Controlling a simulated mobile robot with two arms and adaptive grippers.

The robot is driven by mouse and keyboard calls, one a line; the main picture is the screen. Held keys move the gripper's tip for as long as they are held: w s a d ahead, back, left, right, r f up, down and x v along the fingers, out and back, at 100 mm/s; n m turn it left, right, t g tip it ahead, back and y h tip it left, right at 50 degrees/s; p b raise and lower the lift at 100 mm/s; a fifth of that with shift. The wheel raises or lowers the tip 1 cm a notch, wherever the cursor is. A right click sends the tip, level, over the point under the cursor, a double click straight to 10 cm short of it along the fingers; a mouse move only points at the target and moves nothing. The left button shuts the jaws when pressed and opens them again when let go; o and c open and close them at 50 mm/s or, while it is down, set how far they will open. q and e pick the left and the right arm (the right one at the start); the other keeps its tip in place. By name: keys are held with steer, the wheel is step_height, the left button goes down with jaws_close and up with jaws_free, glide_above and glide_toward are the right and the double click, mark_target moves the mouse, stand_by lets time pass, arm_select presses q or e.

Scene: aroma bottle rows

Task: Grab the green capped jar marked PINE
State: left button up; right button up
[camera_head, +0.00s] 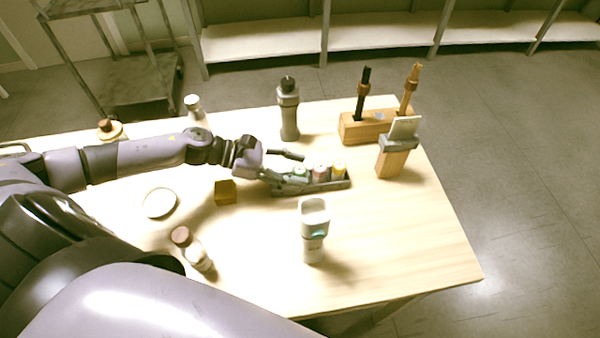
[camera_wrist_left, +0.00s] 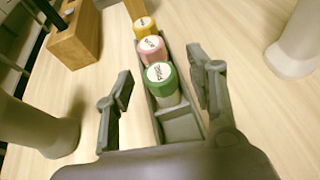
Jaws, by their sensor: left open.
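The green capped jar (camera_wrist_left: 161,80) marked PINE stands in the near part of a grey tray (camera_wrist_left: 187,127) in the left wrist view. A pink capped jar (camera_wrist_left: 151,49) and a yellow capped jar (camera_wrist_left: 146,28) stand behind it in the same row. In the head view the green cap (camera_head: 300,172) shows at the left of the row in the tray (camera_head: 312,187), partly covered by my fingers. My left gripper (camera_wrist_left: 160,92) is open, its fingers on either side of the green jar and apart from it. It also shows in the head view (camera_head: 294,168). My right gripper is not in view.
A white dispenser (camera_head: 313,230) stands in front of the tray, and a grey bottle (camera_head: 289,110) behind it. A wooden block holder (camera_head: 363,127) and a card stand (camera_head: 394,160) are at the right. A small wooden cube (camera_head: 225,192) lies left of the tray.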

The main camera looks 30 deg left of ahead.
arm_select(q)
steer(key=shift+c, duration=0.3)
steer(key=c, duration=1)
steer(key=shift+o, duration=0.2)
steer(key=shift+r, duration=0.1)
